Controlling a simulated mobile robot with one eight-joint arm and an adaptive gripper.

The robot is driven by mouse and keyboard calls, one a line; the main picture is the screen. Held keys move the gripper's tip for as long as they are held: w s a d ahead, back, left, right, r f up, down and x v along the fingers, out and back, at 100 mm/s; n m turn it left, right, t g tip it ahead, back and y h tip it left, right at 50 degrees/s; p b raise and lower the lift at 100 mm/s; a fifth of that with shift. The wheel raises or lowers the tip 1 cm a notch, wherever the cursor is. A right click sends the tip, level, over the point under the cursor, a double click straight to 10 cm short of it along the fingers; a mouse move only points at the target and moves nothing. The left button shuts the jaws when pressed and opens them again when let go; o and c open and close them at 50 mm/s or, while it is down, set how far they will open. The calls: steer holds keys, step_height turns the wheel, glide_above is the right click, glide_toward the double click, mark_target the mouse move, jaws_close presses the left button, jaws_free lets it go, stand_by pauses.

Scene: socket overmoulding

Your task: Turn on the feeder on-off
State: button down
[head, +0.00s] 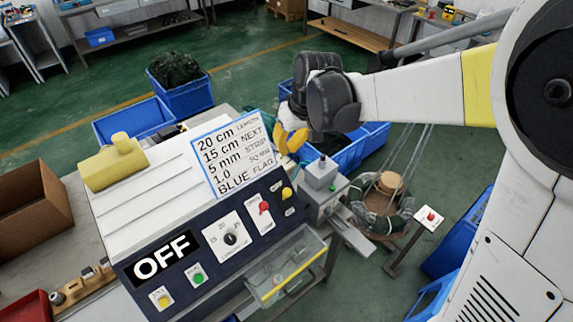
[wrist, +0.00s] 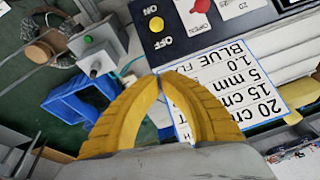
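The machine's dark control panel (head: 215,255) has a large OFF display (head: 162,263). At its right end is a yellow knob (head: 287,193). In the wrist view this yellow knob (wrist: 156,24) sits between ON and OFF labels; I cannot read a feeder label. My gripper (head: 286,141) is above and behind the panel's right end, near the white settings sign (head: 234,155). In the wrist view its yellow fingers (wrist: 159,77) meet at the tips, with nothing between them. The tips point toward the yellow knob and appear apart from it.
A red knob (head: 264,207), a dial (head: 230,240) and a green button (head: 198,279) share the panel. A grey box (head: 320,175) stands right of it. A yellow-edged clear guard (head: 290,265) projects in front. Blue bins (head: 185,98) stand behind.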

mark_target(277, 173)
steer(key=b+x, duration=0.1)
steer(key=x, duration=0.9)
steer(key=s, duration=0.1)
steer(key=s+d+f, duration=0.1)
steer(key=s, duration=0.1)
steer(key=shift+d+f, duration=0.1)
steer(key=shift+d, duration=0.05)
steer(key=shift+s+f, duration=0.1)
steer(key=shift+f, duration=0.1)
steer(key=shift+s+d+b, duration=0.1)
steer(key=shift+d+b, duration=0.05)
steer(key=shift+b, duration=0.3)
steer(key=shift+s+d+t, duration=0.1)
steer(key=shift+s+t, duration=0.1)
steer(key=shift+t, duration=0.2)
steer(key=shift+s+d+t+y+b, duration=0.35)
steer(key=shift+s+t+y+b, duration=0.25)
steer(key=shift+b, duration=0.6)
